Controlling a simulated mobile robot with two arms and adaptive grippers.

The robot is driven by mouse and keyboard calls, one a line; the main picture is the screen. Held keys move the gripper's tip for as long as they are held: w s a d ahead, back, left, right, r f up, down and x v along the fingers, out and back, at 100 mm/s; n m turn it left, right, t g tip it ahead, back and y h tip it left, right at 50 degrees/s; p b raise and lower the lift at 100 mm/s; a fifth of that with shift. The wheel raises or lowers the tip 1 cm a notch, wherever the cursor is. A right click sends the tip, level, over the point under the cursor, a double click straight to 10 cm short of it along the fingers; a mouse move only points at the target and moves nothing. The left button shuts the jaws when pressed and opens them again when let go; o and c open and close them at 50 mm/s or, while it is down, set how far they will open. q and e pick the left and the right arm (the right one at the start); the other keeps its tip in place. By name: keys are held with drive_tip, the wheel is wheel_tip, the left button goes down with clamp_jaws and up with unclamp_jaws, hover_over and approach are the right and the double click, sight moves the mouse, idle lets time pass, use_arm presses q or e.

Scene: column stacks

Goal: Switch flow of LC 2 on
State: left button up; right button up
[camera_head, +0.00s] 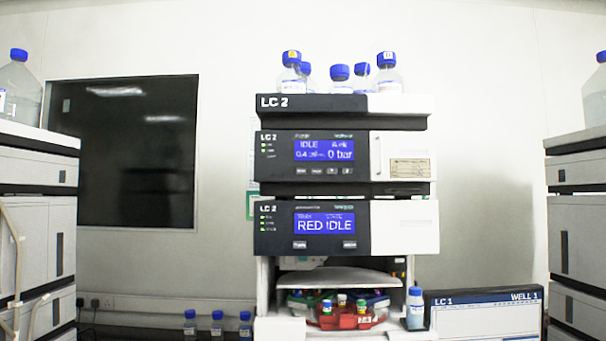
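The LC 2 column stack (346,110) stands in the middle of the head view, with "LC 2" printed on its black fronts. The upper pump module (276,172) has a blue display (324,149) reading IDLE, a small flow figure that looks like 0.4, and 0 bar. A row of small buttons (324,171) sits below that display. The lower module (276,238) has a blue display (325,222) reading RED IDLE and two small buttons (300,245) below it. Neither of my grippers is in view.
Blue-capped bottles (340,75) stand on top of the stack. An open bay below holds a red tray (345,318) with vials; a bottle (415,309) stands beside it. A monitor (485,315) marked LC 1 is at lower right. Other stacks stand at left (35,165) and right (580,160).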

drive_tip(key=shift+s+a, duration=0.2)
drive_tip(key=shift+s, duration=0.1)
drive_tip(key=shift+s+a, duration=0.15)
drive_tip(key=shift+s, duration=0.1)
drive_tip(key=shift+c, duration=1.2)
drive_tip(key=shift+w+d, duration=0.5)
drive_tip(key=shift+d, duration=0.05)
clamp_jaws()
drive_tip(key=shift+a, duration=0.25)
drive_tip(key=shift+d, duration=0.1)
